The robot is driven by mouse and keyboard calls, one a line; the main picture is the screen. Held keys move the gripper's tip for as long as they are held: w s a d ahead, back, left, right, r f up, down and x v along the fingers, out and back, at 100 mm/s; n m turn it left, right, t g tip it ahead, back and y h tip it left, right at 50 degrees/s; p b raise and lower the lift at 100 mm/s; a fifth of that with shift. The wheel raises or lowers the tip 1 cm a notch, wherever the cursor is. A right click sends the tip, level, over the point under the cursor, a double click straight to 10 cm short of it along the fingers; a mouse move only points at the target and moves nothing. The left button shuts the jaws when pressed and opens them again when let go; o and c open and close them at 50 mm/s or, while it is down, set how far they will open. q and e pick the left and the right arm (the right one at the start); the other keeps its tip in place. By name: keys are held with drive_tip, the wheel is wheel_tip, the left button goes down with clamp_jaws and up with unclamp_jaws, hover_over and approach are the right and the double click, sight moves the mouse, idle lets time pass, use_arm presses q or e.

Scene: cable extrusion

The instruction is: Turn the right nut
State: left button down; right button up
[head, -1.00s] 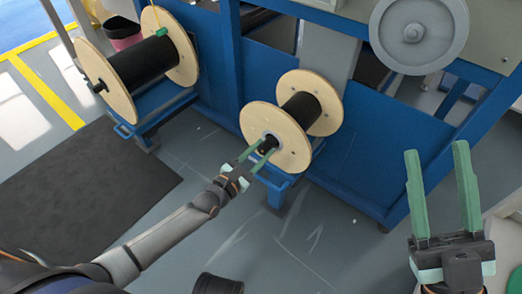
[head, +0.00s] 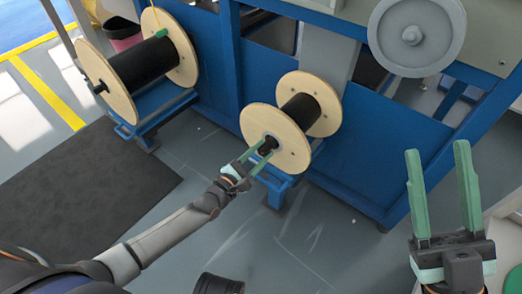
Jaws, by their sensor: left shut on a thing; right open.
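The nut (head: 268,145) is a small dark piece at the hub of the front flange of the right spool (head: 283,125), which has wooden flanges and a black core. My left gripper (head: 262,153) reaches up to this hub from the lower left, with its green fingers shut on the nut. The fingers partly hide the nut, and its exact angle is too small to tell. My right gripper (head: 443,194) is open and empty at the lower right, its two green fingers pointing up, well apart from the spools.
A larger black-wound spool (head: 142,70) sits on a blue stand at the upper left. A blue machine frame (head: 385,160) with a grey wheel (head: 416,35) stands behind. A dark mat (head: 75,195) lies at the left, and a black cylinder (head: 218,284) stands at the bottom.

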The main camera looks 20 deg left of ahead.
use_arm(q)
drive_tip(key=m+p, duration=0.1)
drive_tip(key=m, duration=0.5)
drive_tip(key=shift+m, duration=0.3)
drive_tip(key=m+p, duration=0.1)
drive_tip(key=m, duration=0.5)
drive_tip(key=shift+f+p, duration=0.1)
drive_tip(key=shift+p, duration=0.2)
drive_tip(key=m+p, duration=0.1)
drive_tip(key=m, duration=0.5)
drive_tip(key=shift+f+m, duration=0.1)
drive_tip(key=shift+m, duration=0.2)
drive_tip(key=m+p, duration=0.1)
drive_tip(key=m, duration=1)
drive_tip(key=shift+a+m+p, duration=0.1)
drive_tip(key=shift+m+p, duration=0.2)
drive_tip(key=shift+m, duration=0.1)
drive_tip(key=m, duration=0.6)
drive_tip(key=m+b, duration=0.1)
drive_tip(key=m, duration=0.5)
drive_tip(key=shift+m+b, duration=0.3)
drive_tip(key=shift+m, duration=0.1)
drive_tip(key=m+b, duration=0.1)
drive_tip(key=m, duration=0.3)
drive_tip(key=shift+m, duration=0.4)
